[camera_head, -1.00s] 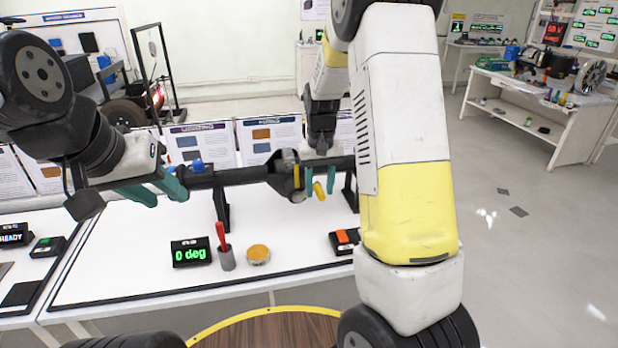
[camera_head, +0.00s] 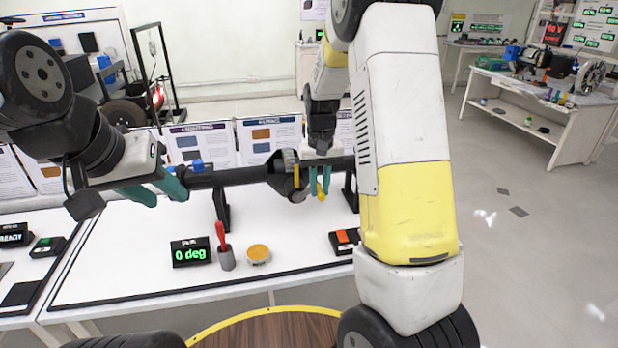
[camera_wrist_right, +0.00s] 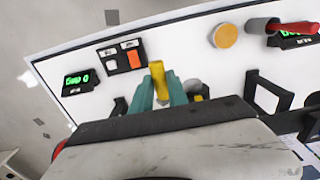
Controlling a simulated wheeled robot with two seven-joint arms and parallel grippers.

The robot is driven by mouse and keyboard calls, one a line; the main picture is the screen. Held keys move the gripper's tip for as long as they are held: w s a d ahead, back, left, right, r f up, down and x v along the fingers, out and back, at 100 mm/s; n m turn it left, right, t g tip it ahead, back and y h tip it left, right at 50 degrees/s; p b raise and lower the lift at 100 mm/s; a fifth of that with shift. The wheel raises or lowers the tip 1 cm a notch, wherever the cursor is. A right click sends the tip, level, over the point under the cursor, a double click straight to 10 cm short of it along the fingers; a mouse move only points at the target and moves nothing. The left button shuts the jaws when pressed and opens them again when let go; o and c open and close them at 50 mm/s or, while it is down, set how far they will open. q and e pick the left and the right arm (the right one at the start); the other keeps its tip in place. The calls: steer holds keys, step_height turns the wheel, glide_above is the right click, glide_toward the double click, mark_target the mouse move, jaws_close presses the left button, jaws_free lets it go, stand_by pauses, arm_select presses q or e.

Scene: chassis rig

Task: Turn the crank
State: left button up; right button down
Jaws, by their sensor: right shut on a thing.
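The crank's yellow handle (camera_head: 320,189) hangs below the dark axle (camera_head: 238,176), to the right of its round housing (camera_head: 284,172). My right gripper (camera_head: 322,186) points down and is shut on this handle. In the right wrist view the handle (camera_wrist_right: 158,80) stands between the two teal fingers (camera_wrist_right: 161,92). My left gripper (camera_head: 167,200) is open at the left end of the axle, by a blue knob (camera_head: 197,165); its fingers are apart, and I cannot tell whether one touches the axle. A display (camera_head: 190,252) on the bench reads 0 deg.
Stands hold up the axle. My right arm hides the bench's right end.

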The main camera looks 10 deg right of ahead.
steer(key=shift+r, duration=0.1)
stand_by(0.8)
steer(key=a+r+h, duration=0.1)
steer(key=a+h, duration=0.6)
steer(key=h, duration=0.4)
steer(key=shift+s+a+r, duration=0.15)
steer(key=shift+a+r, duration=0.05)
steer(key=shift+r, duration=0.15)
steer(key=shift+h, duration=0.3)
steer(key=c, duration=1.3)
jaws_free()
steer(key=v, duration=0.8)
steer(key=shift+s, duration=0.1)
